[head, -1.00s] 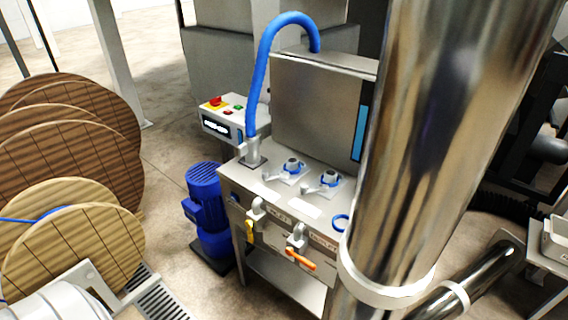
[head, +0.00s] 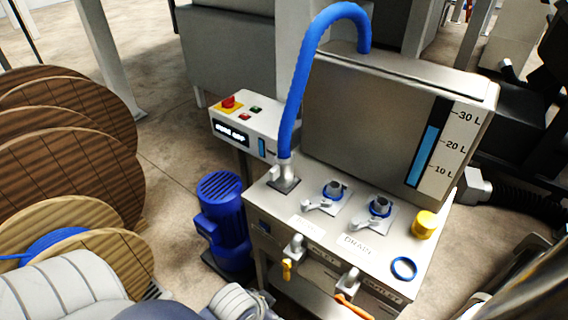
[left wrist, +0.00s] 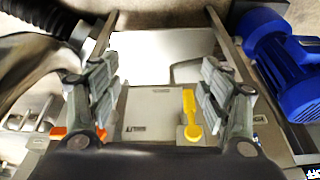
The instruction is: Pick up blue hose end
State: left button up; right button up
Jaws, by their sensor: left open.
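The blue hose (head: 293,97) arches in the head view from the tank's top back down to the bench. Its lower end (head: 284,172) has a grey metal fitting and sits upright in a port at the bench's back left corner. My left arm comes in at the lower left of the head view. In the left wrist view my left gripper (left wrist: 160,78) is open and empty, in front of the bench's valve side. The hose does not show in that view. My right gripper is not in view.
Two blue-ringed ports (head: 334,190) with levers, a yellow cap (head: 426,224) and a blue ring (head: 404,268) are on the bench. Yellow (left wrist: 189,108) and orange (head: 352,306) valve handles stick out in front. A blue motor (head: 222,222) stands left, beside wooden reels (head: 62,150).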

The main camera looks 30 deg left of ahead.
pick_arm(q)
jog(key=w+r+t, duration=0.2)
jog(key=w+r, duration=0.2)
jog(key=n+t+h, duration=0.1)
jog(key=t, duration=1.1)
send_near(278, 169)
jog(key=f, duration=0.1)
jog(key=w, duration=0.4)
jog(key=shift+w, duration=0.4)
jog(key=shift+w+f+p, duration=0.1)
jog(key=shift+w+p, duration=0.4)
jog(key=shift+w, duration=2.6)
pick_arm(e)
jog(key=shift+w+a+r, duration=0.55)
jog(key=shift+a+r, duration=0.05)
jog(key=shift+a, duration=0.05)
pick_arm(q)
jog(key=shift+c, duration=0.6)
